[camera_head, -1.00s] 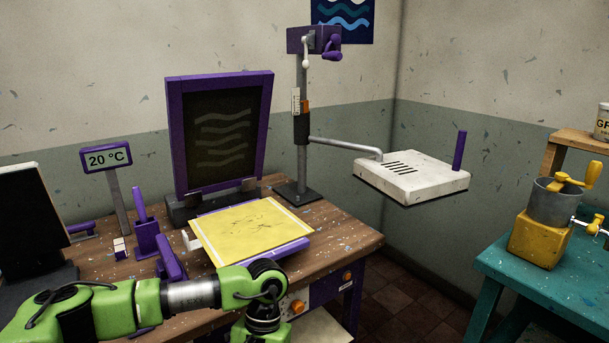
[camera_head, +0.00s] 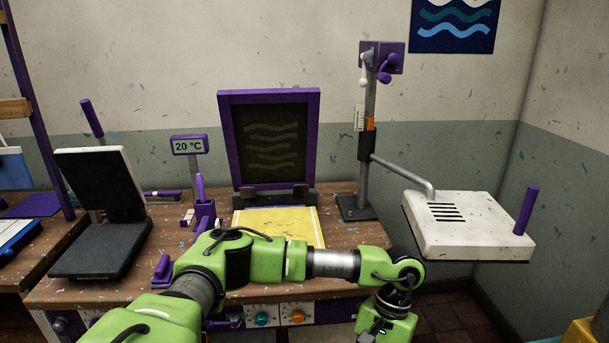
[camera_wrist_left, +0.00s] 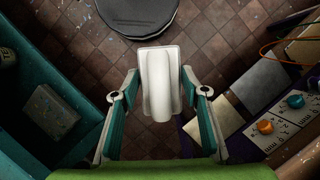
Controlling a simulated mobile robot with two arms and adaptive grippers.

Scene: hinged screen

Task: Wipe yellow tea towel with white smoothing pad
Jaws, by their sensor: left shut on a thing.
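The yellow tea towel (camera_head: 287,222) lies flat on the wooden workbench, in front of the upright purple-framed screen (camera_head: 270,140). My green left arm crosses in front of it and hides its near part. The white smoothing pad (camera_wrist_left: 158,75) is in the left wrist view, between the teal fingers of my left gripper (camera_wrist_left: 160,92), which is shut on it. The pad is above the tiled floor, beside the bench front and away from the towel. The head view does not show the pad or the fingertips. My right gripper is in neither view.
The workbench (camera_head: 130,285) has a black open press (camera_head: 100,215) at left and a 20 °C display (camera_head: 188,145). A white slotted panel (camera_head: 465,225) on a swing arm juts out at right. Bench knobs (camera_wrist_left: 265,126) and a teal table (camera_wrist_left: 45,125) flank the gripper.

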